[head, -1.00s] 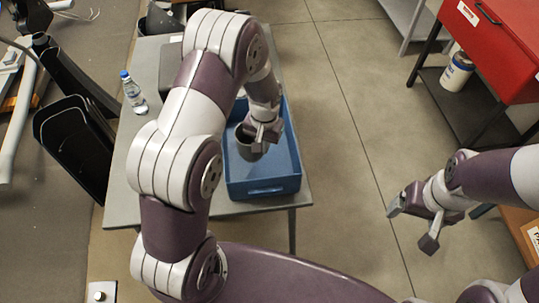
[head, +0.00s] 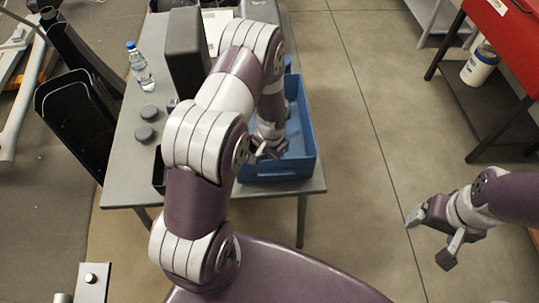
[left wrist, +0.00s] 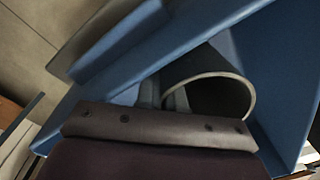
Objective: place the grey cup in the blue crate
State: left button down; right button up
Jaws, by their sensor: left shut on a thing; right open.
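The blue crate (head: 277,171) stands on the grey table, and its walls fill much of the left wrist view (left wrist: 180,35). My left gripper (head: 268,151) reaches down into the crate and is shut on the grey cup. The cup (left wrist: 215,97) shows in the left wrist view as a curved rim around a dark inside, between the crate's walls. In the head view the cup is hidden by my left arm and gripper. I cannot tell whether its base touches the crate floor. My right gripper (head: 436,238) is open and empty, well right of the table above the floor.
On the table (head: 120,177) left of my arm are a water bottle (head: 140,66), a dark upright box (head: 187,50) and two dark round pieces (head: 147,122). A red cabinet (head: 512,30) stands at the right. Open floor lies between.

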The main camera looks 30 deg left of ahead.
pick_arm(q)
jog(key=shift+f, duration=0.1)
jog(key=c, duration=1.7)
grip_release()
jog(key=o, duration=0.4)
jog(key=shift+o, duration=0.2)
notch_tip(320, 180, up, 13)
jog(key=s+d+r+n+t, duration=0.1)
jog(key=s+d+r+n, duration=0.1)
jog(key=s+d+r, duration=0.3)
jog(key=s+r, duration=0.3)
jog(key=s, duration=0.4)
jog(key=shift+d, duration=0.2)
